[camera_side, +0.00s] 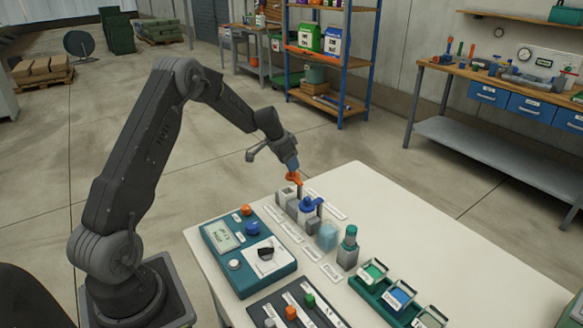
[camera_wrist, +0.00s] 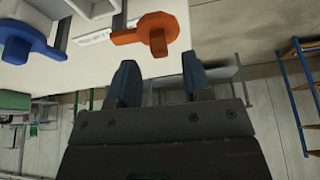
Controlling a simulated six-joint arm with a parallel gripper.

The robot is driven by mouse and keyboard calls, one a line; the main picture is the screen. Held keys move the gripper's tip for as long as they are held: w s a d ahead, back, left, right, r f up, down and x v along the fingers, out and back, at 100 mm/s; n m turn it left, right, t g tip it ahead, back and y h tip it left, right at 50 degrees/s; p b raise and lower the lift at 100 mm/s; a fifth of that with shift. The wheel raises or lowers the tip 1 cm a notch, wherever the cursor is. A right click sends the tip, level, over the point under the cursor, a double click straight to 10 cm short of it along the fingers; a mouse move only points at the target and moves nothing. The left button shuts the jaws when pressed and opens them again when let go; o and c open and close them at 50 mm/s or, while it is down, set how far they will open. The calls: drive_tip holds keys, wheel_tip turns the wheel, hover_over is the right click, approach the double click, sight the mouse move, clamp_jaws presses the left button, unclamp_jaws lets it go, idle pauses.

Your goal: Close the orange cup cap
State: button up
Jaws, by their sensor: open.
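The orange cup cap (camera_side: 294,178) is at the far end of a row of small fixtures on the white table. In the wrist view the orange cap (camera_wrist: 150,36) is a round disc with an arm to the left and a short tab pointing toward my fingers. My gripper (camera_side: 291,166) is close to it in the side view. In the wrist view my gripper (camera_wrist: 160,76) has its two dark fingers apart, with nothing between them and the tab just beyond their tips. Whether a finger touches the cap, and how far the cap stands open, I cannot tell.
A blue cap (camera_side: 309,204) of similar shape is beside the orange one; it also shows in the wrist view (camera_wrist: 28,40). A green-topped bottle (camera_side: 349,244) and a teal control box (camera_side: 245,250) stand nearer. The white table (camera_side: 440,230) is clear toward the right.

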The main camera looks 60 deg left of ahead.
drive_tip(key=shift+x, duration=1.35)
drive_tip(key=shift+c, duration=0.2)
clamp_jaws()
